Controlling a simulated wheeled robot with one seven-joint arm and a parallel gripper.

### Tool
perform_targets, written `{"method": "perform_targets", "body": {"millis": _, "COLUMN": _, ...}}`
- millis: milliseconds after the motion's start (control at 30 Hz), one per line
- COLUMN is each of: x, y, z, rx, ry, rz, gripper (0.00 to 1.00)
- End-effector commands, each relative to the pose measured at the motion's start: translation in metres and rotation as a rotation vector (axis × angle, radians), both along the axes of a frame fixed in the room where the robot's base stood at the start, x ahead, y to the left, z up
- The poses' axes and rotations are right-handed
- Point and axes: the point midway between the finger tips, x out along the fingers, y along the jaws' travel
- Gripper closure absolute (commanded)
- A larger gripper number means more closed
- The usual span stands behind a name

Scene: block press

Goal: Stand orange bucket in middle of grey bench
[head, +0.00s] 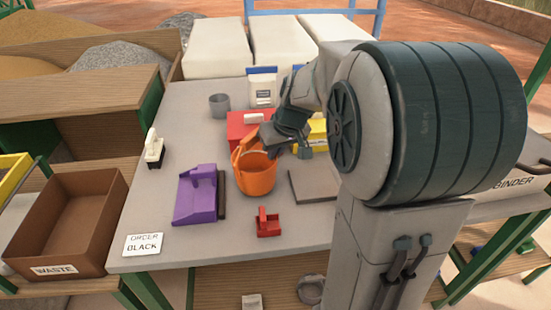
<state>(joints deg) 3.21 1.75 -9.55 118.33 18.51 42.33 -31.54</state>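The orange bucket (256,180) stands upright on the grey bench (285,230), near the middle of its width, with a raised orange part at its upper left rim. My gripper (288,150) is at the bucket's upper right rim. Its two fingers look spread, one over the bucket's mouth and one to the right of it. I cannot tell whether either finger touches the rim. My arm hides the right part of the bench.
A purple tool (197,196) lies left of the bucket, a small red piece (268,222) in front, a flat grey slab (314,185) to the right. A red box (240,122) and yellow box (318,130) stand behind. A brown waste bin (72,220) is at left.

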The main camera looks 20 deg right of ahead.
Motion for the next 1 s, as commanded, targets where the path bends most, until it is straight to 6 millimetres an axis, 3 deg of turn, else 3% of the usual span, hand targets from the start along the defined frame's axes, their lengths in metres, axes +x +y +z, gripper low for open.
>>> {"method": "perform_targets", "body": {"millis": 133, "x": 0.0, "y": 0.0, "z": -0.022, "rx": 0.001, "ry": 0.002, "rz": 0.0, "gripper": 1.0}}
{"method": "perform_targets", "body": {"millis": 400, "x": 0.0, "y": 0.0, "z": -0.023, "rx": 0.0, "ry": 0.0, "rz": -0.001, "gripper": 1.0}}
{"method": "perform_targets", "body": {"millis": 500, "x": 0.0, "y": 0.0, "z": -0.023, "rx": 0.0, "ry": 0.0, "rz": -0.001, "gripper": 0.74}}
{"method": "perform_targets", "body": {"millis": 833, "x": 0.0, "y": 0.0, "z": -0.021, "rx": 0.0, "ry": 0.0, "rz": -0.001, "gripper": 0.74}}
{"method": "perform_targets", "body": {"millis": 1000, "x": -0.007, "y": -0.003, "z": 0.0, "rx": 0.001, "ry": -0.004, "rz": -0.001, "gripper": 0.74}}
